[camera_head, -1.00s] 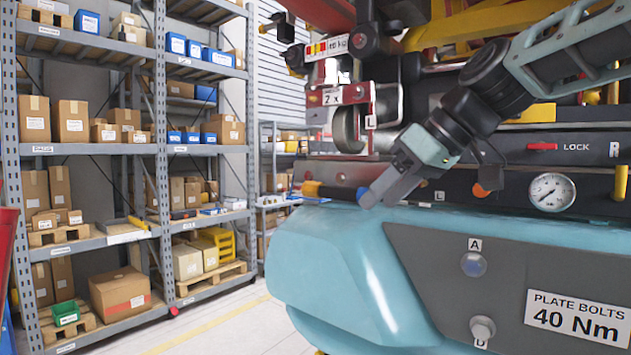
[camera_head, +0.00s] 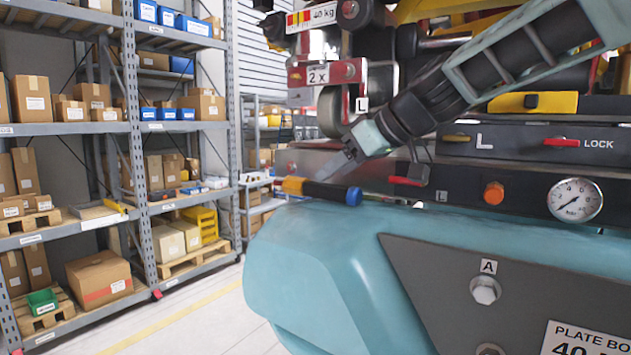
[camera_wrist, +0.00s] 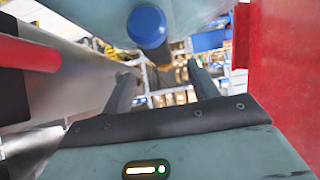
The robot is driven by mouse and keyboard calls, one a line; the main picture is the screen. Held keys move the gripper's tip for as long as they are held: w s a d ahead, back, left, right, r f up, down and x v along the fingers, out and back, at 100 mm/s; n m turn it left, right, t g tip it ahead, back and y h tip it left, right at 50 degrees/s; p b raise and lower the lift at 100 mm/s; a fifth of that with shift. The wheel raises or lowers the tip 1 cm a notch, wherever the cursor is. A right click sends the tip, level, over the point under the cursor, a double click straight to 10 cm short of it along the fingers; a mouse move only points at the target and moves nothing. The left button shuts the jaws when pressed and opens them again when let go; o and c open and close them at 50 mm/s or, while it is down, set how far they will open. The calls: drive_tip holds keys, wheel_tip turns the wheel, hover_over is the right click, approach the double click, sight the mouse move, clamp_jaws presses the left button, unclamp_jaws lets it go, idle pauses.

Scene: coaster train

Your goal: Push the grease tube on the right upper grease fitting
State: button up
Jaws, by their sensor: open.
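My gripper (camera_head: 346,160) is near the teal machine, above the tool with a dark handle. In the wrist view its two fingers (camera_wrist: 163,78) are apart, with nothing between them. The tool (camera_head: 328,191) lies on the teal cover, with an orange-yellow end to the left and a blue end to the right. A blue round end also shows ahead of the fingers in the wrist view (camera_wrist: 149,27); it looks like the same tool. An orange knob (camera_head: 493,193) is on the dark panel. I cannot identify the grease tube or the right upper grease fitting with certainty.
The teal cover (camera_head: 300,260) bulges in front, with a grey plate and bolt A (camera_head: 485,290). A gauge (camera_head: 575,200) and red levers (camera_head: 405,181) are on the panel. A red surface (camera_wrist: 284,75) stands close on the right in the wrist view. Floor is clear by the shelves (camera_head: 140,150).

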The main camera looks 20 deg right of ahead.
sight(315, 183)
drive_tip(key=shift+w+a+f, duration=0.35)
drive_tip(key=shift+w, duration=0.1)
drive_tip(key=p+x, duration=0.3)
drive_tip(key=x, duration=0.1)
drive_tip(key=shift+a+r, duration=0.15)
drive_tip(key=shift+a, duration=0.05)
drive_tip(key=shift+w+a+f, duration=0.25)
drive_tip(key=shift+w+f, duration=0.2)
drive_tip(key=shift+r, duration=0.1)
clamp_jaws()
